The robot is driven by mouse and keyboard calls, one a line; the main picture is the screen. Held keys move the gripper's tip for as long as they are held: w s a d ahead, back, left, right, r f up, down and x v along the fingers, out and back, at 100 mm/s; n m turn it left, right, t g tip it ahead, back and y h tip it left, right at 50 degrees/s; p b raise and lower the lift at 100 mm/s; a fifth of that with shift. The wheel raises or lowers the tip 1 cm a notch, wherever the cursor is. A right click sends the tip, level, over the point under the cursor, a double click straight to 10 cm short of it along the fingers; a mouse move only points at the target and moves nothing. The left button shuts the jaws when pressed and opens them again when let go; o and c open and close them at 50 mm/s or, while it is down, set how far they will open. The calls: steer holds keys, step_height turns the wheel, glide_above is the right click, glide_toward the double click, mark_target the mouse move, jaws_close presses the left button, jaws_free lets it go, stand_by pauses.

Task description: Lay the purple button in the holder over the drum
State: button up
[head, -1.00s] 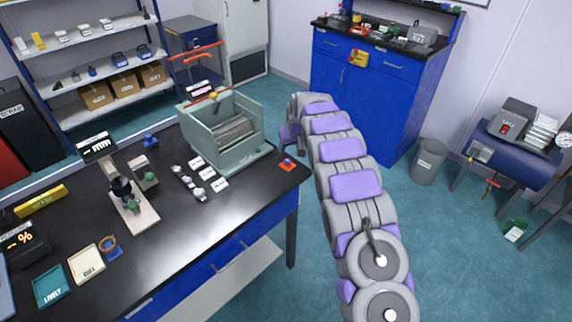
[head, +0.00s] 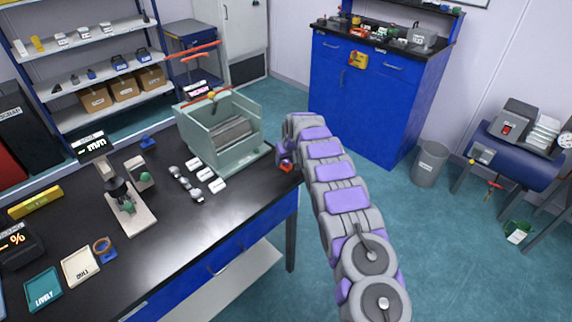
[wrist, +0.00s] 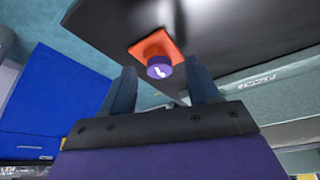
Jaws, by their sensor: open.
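The purple button (wrist: 159,70) sits on an orange square pad (wrist: 152,46) in the wrist view, just beyond my fingertips. In the head view the orange pad (head: 285,167) shows at the right end of the black bench, mostly covered by my gripper. My gripper (wrist: 160,82) is open, one finger to each side of the button and apart from it. A grey drum (head: 235,130) lies in a pale green open-topped box (head: 250,115) on the bench. A red-orange bar with a yellow piece (head: 212,96) stands at the box's back left; I cannot tell which part is the holder.
The black bench (head: 190,235) carries white and grey small parts (head: 195,172), a microscope-like stand (head: 125,200) and labelled trays (head: 80,268) to the left. The pale green box stands close to my gripper. Open floor (head: 450,250) lies right of the bench.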

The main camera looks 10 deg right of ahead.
jaws_close()
stand_by(0.5)
steer(key=shift+r, duration=0.1)
